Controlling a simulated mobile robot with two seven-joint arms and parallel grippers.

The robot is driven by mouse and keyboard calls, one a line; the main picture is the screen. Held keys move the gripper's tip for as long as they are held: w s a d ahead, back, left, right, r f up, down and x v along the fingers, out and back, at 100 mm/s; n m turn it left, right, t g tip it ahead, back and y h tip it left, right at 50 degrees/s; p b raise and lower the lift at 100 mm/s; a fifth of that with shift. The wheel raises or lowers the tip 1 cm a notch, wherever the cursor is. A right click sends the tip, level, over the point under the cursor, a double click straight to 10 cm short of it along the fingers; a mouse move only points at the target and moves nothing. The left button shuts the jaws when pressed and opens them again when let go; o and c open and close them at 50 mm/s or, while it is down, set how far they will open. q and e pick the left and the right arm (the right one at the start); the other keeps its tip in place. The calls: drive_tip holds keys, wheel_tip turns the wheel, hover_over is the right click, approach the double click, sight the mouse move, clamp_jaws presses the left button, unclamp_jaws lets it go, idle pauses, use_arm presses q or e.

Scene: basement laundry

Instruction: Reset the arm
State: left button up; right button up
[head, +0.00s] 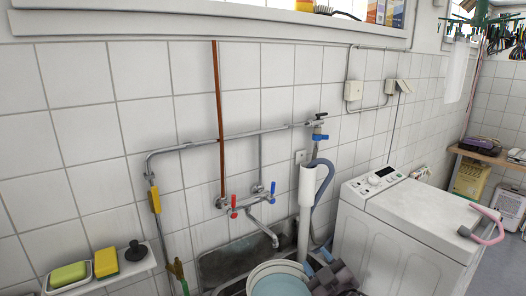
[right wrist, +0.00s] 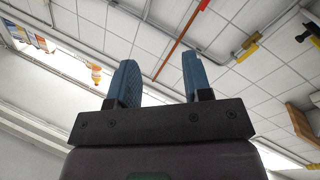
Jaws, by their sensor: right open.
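My right gripper (head: 318,261) is low in the head view, right of the stacked basins and in front of the washing machine's left side. Its dark body and blue fingers show there. In the right wrist view my right gripper (right wrist: 160,80) has its two blue fingers well apart, with nothing between them. My left gripper is not in view.
A white washing machine (head: 396,240) stands right of my gripper, with a pink-and-grey hooked item (head: 488,226) on top. Stacked basins (head: 281,287) sit at the sink, left of the gripper. A grey hose (head: 325,185), white pipe (head: 305,215) and tap (head: 262,230) are behind.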

drive_tip(key=s+d+f+m+g+h, duration=0.2)
drive_tip(key=s+d+f+m, duration=0.1)
drive_tip(key=s+d+f, duration=0.2)
drive_tip(key=s+d+f+m+g+h, duration=0.2)
drive_tip(key=s+d+f+m, duration=0.1)
drive_tip(key=s+f, duration=0.6)
drive_tip(key=s+d+f+m+g+h, duration=0.2)
drive_tip(key=s+d+f, duration=0.4)
drive_tip(key=s, duration=0.7)
wheel_tip(320, 180, down, 2)
drive_tip(key=shift+d+f+m, duration=0.1)
drive_tip(key=shift+d+m, duration=0.25)
drive_tip(key=shift+m, duration=0.35)
